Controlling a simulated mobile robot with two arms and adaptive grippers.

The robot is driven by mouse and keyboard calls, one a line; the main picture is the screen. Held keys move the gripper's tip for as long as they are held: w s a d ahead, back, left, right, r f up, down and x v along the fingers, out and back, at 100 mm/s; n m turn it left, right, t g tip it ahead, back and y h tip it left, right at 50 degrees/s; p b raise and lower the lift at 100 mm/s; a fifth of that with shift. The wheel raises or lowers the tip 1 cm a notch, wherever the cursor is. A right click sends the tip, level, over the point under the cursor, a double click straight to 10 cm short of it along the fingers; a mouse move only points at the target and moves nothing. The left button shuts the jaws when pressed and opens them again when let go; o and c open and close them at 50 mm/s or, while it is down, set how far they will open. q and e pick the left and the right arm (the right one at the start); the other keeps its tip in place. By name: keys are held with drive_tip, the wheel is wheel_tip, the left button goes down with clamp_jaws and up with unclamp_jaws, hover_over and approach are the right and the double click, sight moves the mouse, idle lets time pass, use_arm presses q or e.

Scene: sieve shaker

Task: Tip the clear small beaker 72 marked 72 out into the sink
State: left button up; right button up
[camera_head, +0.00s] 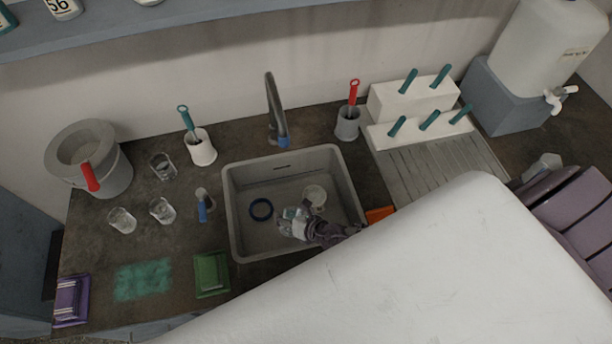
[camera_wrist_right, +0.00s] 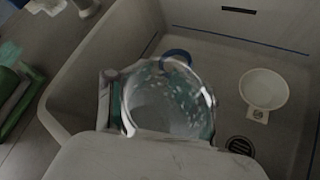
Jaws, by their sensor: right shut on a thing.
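My right gripper (camera_head: 292,226) is over the sink (camera_head: 231,205), shut on a clear small beaker. In the right wrist view the clear beaker (camera_wrist_right: 165,98) sits between the fingers, with its round rim showing and pale specks or reflections on its wall. The sink floor lies below it. I cannot read a mark on it, nor tell its exact tilt or whether it holds anything. My left gripper is not in view.
In the sink lie a blue ring (camera_head: 261,210) and a small white dish (camera_head: 315,194); a drain (camera_wrist_right: 240,146) shows beside the dish. The faucet (camera_head: 275,108) stands behind.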

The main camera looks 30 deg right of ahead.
drive_tip(key=shift+w+d+f+m+y+b, duration=0.2)
drive_tip(key=shift+d+f+m+y+b, duration=0.15)
drive_tip(key=shift+b, duration=0.45)
drive_tip(key=shift+w+d+r+m+g+y+b, duration=0.15)
drive_tip(key=shift+r+m+g+y+b, duration=0.25)
drive_tip(key=shift+b, duration=0.2)
idle(0.9)
drive_tip(key=shift+f+b, duration=0.25)
drive_tip(key=shift+b, duration=0.1)
drive_tip(key=shift+f+m+g+y+b, duration=0.35)
drive_tip(key=shift+m+y+b, duration=0.15)
drive_tip(key=shift+b, duration=0.85)
drive_tip(key=shift+r+m+g+y+b, duration=0.15)
drive_tip(key=shift+r+m+y+b, duration=0.3)
drive_tip(key=shift+b, duration=0.85)
drive_tip(key=shift+r+m+g+y+b, duration=0.1)
drive_tip(key=shift+m+y+b, duration=0.45)
drive_tip(key=shift+b, duration=0.75)
drive_tip(key=shift+w+d+r+m+y+b, duration=0.2)
drive_tip(key=shift+d+r+m+y+b, duration=0.25)
drive_tip(key=shift+m+b, duration=0.5)
idle(0.5)
